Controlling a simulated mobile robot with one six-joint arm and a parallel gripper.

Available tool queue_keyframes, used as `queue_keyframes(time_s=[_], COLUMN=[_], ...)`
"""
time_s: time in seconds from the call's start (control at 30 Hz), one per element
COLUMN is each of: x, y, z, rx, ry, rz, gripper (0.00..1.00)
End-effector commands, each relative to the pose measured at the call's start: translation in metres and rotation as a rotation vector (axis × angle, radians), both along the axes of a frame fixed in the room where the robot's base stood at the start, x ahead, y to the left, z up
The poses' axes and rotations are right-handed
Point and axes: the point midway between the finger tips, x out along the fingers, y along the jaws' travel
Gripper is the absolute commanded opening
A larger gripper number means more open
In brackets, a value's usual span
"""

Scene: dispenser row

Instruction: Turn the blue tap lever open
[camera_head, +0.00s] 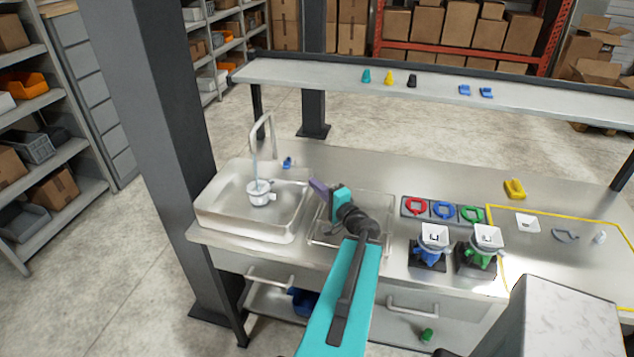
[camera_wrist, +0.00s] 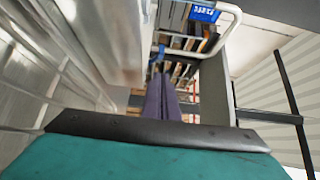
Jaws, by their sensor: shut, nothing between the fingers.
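The blue tap lever (camera_head: 287,162) is small and sits at the back right of the sink, beside the foot of the arched metal tap (camera_head: 270,125). My gripper (camera_head: 315,186) has purple fingers, which are shut and empty, over the right side of the sink area. The fingers (camera_wrist: 162,85) point towards the back, apart from the lever. A white pot-like vessel (camera_head: 262,193) stands in the sink (camera_head: 218,212) under the spout.
A pale thin line runs from spout to vessel; I cannot tell if it is water. A raised shelf (camera_head: 430,84) spans the back.

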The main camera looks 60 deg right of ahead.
Motion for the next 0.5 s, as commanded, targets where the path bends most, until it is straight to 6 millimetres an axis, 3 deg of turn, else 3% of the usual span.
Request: queue_keyframes(time_s=[0.5], x=[-0.0045], y=[0.0056], z=[0.0013], rx=[0.0], ry=[-0.001], rz=[-0.003], gripper=[0.0])
